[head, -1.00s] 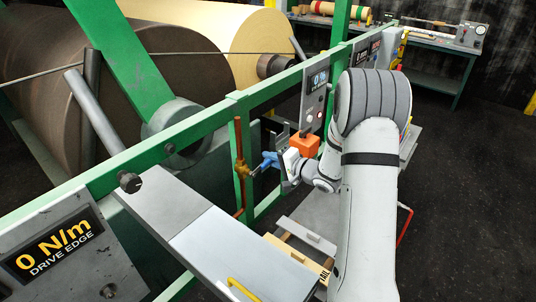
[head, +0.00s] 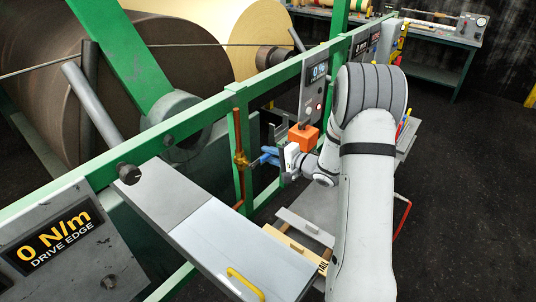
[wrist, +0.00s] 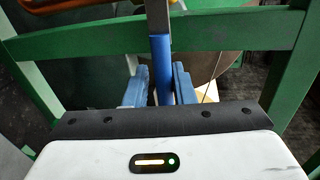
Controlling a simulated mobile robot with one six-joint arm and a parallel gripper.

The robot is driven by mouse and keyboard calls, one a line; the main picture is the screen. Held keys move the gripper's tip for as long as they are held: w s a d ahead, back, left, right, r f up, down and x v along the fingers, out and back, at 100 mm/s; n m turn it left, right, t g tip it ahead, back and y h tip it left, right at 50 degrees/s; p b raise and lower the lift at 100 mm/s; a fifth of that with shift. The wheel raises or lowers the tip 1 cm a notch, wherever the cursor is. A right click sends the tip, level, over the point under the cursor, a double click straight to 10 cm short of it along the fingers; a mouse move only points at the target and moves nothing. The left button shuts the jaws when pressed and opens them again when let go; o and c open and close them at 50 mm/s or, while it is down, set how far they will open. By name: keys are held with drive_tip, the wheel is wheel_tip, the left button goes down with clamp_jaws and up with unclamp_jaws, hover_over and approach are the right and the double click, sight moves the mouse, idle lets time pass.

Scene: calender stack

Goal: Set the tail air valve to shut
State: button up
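The air valve is a brass body (head: 241,160) on an upright copper pipe (head: 238,128) beside a green post. Its blue lever handle (head: 262,159) sticks out to the right, toward my gripper (head: 277,156). In the wrist view, the blue lever (wrist: 161,70) runs lengthwise between the two blue-grey fingers of my gripper (wrist: 160,88). The right finger is very close to the lever, and a narrow gap shows at the left finger. My fingers look open around the lever. Whether one finger touches it is not clear. I cannot read any valve label.
An orange box (head: 303,138) sits just behind my gripper, below a grey panel with a display (head: 315,85). The green rail (head: 215,112) and large rolls (head: 215,35) lie beyond. A grey cover with a yellow handle (head: 245,284) is in front, above a wooden drawer (head: 297,247).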

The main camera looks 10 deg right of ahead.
drive_tip(key=shift+o, duration=1.2)
drive_tip(key=shift+r, duration=0.1)
drive_tip(key=b+v, duration=0.2)
drive_tip(key=v, duration=0.5)
drive_tip(key=shift+s+d, duration=0.25)
drive_tip(key=shift+w+r, duration=0.1)
